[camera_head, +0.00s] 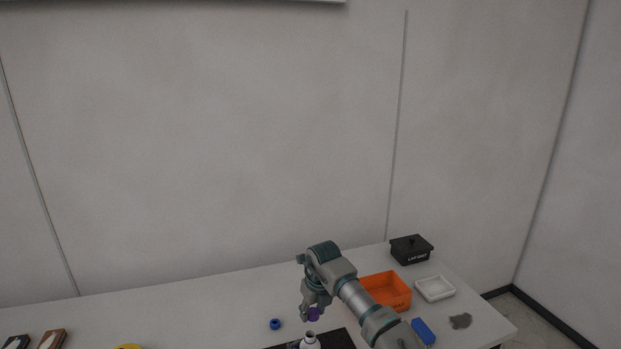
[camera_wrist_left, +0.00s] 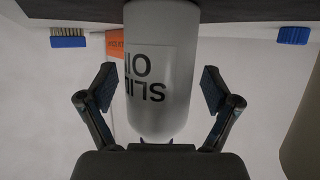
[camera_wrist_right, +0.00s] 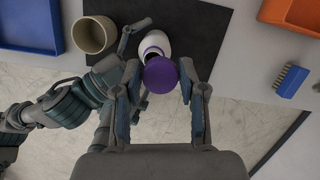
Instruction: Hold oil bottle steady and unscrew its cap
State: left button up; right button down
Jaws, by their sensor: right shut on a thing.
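The white oil bottle (camera_head: 311,343) stands on the dark mat, its neck open at the top. It fills the middle of the left wrist view (camera_wrist_left: 162,85), with part of its lettering showing. My left gripper (camera_wrist_left: 158,92) has one finger on each side of the bottle, with a visible gap at both sides. My right gripper (camera_wrist_right: 160,88) is shut on the purple cap (camera_wrist_right: 160,76). The cap (camera_head: 313,314) is held above the bottle, apart from its neck. The bottle's neck (camera_wrist_right: 153,52) shows just beyond the cap in the right wrist view.
The dark mat (camera_wrist_right: 205,40) lies under the bottle. A beige cup (camera_wrist_right: 94,34) and a blue tray (camera_wrist_right: 28,28) are to the left. An orange bin (camera_head: 388,292), a white dish (camera_head: 435,289), a black box (camera_head: 411,250) and a blue brush (camera_wrist_right: 291,81) are to the right.

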pick_arm(q)
jog(key=shift+r, duration=0.1)
jog(key=v, duration=1.1)
jog(key=shift+s+a, duration=0.3)
jog(key=shift+s, duration=0.05)
